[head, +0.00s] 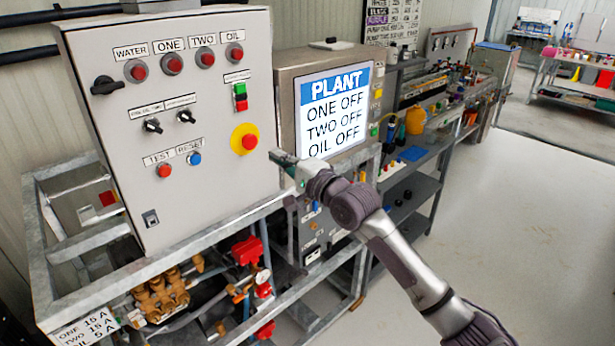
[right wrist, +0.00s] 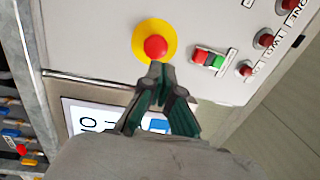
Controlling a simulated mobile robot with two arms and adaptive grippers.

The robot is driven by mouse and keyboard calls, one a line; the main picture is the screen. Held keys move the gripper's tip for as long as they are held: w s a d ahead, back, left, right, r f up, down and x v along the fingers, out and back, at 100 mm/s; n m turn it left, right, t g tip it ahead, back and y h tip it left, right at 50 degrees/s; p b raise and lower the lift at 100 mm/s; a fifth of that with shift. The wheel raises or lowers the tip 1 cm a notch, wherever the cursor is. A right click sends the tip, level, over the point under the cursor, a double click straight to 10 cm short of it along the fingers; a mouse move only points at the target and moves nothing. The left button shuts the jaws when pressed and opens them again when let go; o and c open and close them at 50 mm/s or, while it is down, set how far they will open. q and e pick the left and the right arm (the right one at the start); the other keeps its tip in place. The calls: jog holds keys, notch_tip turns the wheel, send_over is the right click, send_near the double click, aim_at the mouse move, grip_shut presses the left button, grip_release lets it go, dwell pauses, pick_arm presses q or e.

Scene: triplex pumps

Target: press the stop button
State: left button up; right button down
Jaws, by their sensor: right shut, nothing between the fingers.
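A red mushroom button on a round yellow plate (head: 244,139) is at the lower right of the grey control panel (head: 215,185). The same red button (right wrist: 155,47) shows near the top middle of the right wrist view. A green and red push-button pair (head: 240,96) sits above it, and also shows in the right wrist view (right wrist: 208,59). My right gripper (head: 277,156) is shut and empty, to the right of the red button with a gap in the head view. In the right wrist view its fingertips (right wrist: 157,68) point at the button's lower edge. My left gripper is not in view.
The panel also carries red lamps (head: 172,64), black knobs (head: 152,125), a red test button (head: 164,170) and a blue reset button (head: 194,158). A screen (head: 335,108) reading ONE OFF, TWO OFF, OIL OFF stands behind my right gripper. The floor (head: 510,220) at right is clear.

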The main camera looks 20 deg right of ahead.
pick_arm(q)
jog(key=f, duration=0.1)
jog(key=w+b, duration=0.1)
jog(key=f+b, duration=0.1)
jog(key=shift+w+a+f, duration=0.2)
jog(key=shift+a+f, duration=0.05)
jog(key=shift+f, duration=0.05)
pick_arm(e)
jog(key=v, duration=0.6)
jog(key=shift+f, duration=0.3)
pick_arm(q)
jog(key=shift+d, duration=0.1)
pick_arm(e)
jog(key=shift+s, duration=0.2)
